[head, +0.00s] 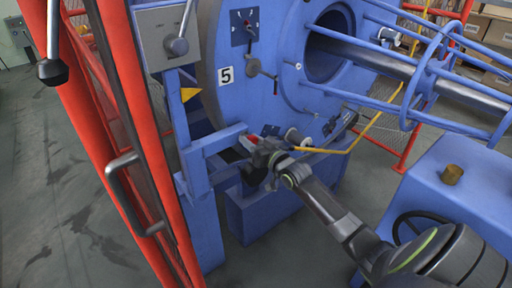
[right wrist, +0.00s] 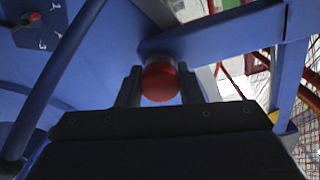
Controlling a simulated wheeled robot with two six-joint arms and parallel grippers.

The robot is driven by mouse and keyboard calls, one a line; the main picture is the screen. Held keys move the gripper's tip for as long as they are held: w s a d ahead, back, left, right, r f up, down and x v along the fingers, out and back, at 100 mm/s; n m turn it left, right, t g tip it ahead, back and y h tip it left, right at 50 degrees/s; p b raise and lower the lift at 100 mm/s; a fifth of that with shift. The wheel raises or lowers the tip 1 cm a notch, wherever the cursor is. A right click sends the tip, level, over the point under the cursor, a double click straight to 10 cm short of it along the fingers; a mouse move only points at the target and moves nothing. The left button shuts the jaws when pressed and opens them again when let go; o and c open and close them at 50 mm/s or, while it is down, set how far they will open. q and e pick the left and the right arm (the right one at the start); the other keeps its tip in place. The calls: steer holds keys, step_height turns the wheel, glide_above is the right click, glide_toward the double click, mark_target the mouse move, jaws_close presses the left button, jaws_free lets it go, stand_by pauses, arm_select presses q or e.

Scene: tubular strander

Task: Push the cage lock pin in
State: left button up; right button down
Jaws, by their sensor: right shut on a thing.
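The cage lock pin shows as a round red knob (right wrist: 160,82) between the two dark fingers of my right gripper (right wrist: 159,88) in the right wrist view. Its shaft meets a blue frame bar (right wrist: 225,33) just beyond the knob; how deep the pin sits is hidden. In the head view a bit of red (head: 253,139) shows at my right gripper (head: 262,150), beside the blue bracket at the foot of the machine face. The right gripper is shut on the knob. My left gripper is not in view.
The large blue machine face (head: 227,100) bears a number 5 plate. A blue bar cage (head: 432,80) and shaft extend to the right. A yellow bent bar (head: 345,150) runs close to my right arm. A red guard frame with a grey handle (head: 122,180) stands at left.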

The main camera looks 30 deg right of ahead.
steer(key=shift+w, duration=0.2)
steer(key=shift+r, duration=0.1)
steer(key=c, duration=1.3)
jaws_free()
steer(key=o, duration=0.3)
steer(key=shift+w, duration=0.15)
